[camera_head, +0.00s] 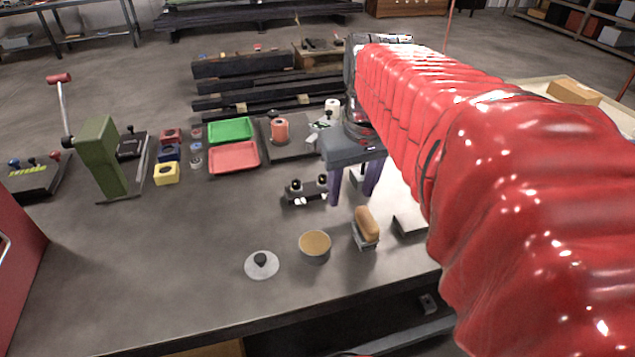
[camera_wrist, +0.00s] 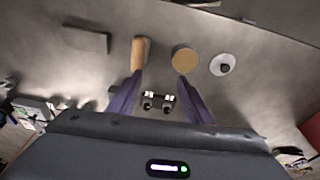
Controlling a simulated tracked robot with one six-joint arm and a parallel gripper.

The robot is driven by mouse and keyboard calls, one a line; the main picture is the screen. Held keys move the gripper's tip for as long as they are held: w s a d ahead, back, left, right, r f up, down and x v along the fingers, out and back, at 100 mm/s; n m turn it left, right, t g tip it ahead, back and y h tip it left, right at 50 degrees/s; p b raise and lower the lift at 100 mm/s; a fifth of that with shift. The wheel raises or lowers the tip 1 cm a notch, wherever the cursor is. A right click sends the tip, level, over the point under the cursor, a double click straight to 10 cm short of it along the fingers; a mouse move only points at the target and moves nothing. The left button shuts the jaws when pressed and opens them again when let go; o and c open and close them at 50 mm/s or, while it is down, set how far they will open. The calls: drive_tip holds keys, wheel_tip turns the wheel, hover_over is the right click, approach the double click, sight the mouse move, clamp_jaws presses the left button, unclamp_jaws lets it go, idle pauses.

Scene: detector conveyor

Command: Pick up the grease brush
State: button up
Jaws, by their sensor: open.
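A block with a rounded tan wooden top and a grey lower part (camera_head: 366,225), which looks like the grease brush, sits on the dark table near its front edge. It also shows in the wrist view (camera_wrist: 140,50), just beyond the tip of the left finger. My gripper (camera_head: 353,198) has two purple fingers pointing down, spread apart with nothing held. It is above the table, behind the brush in the head view. In the wrist view my gripper (camera_wrist: 160,76) has the brush ahead of it, apart from the fingers.
A round tin with a tan top (camera_head: 314,247) stands left of the brush, and a grey lid with a black knob (camera_head: 262,265) lies further left. A small black device with knobs (camera_head: 307,190) is beside my gripper.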

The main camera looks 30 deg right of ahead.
hover_over(369, 218)
drive_tip(key=s, duration=0.1)
drive_tip(key=shift+s+a+r+m+g, duration=0.1)
drive_tip(key=shift+a+r+m+g, duration=0.15)
drive_tip(key=shift+a+m+g, duration=0.1)
drive_tip(key=f, duration=0.5)
drive_tip(key=w+f, duration=0.1)
drive_tip(key=f, duration=0.2)
drive_tip(key=shift+d+f, duration=0.1)
drive_tip(key=shift+f, duration=0.2)
drive_tip(key=shift+w+d+f, duration=0.1)
drive_tip(key=shift+d+f, duration=0.05)
drive_tip(key=shift+f, duration=1.15)
drive_tip(key=shift+w+d+f, duration=0.1)
drive_tip(key=shift+f, duration=1.15)
drive_tip(key=shift+f, duration=0.25)
drive_tip(key=shift+c, duration=0.4)
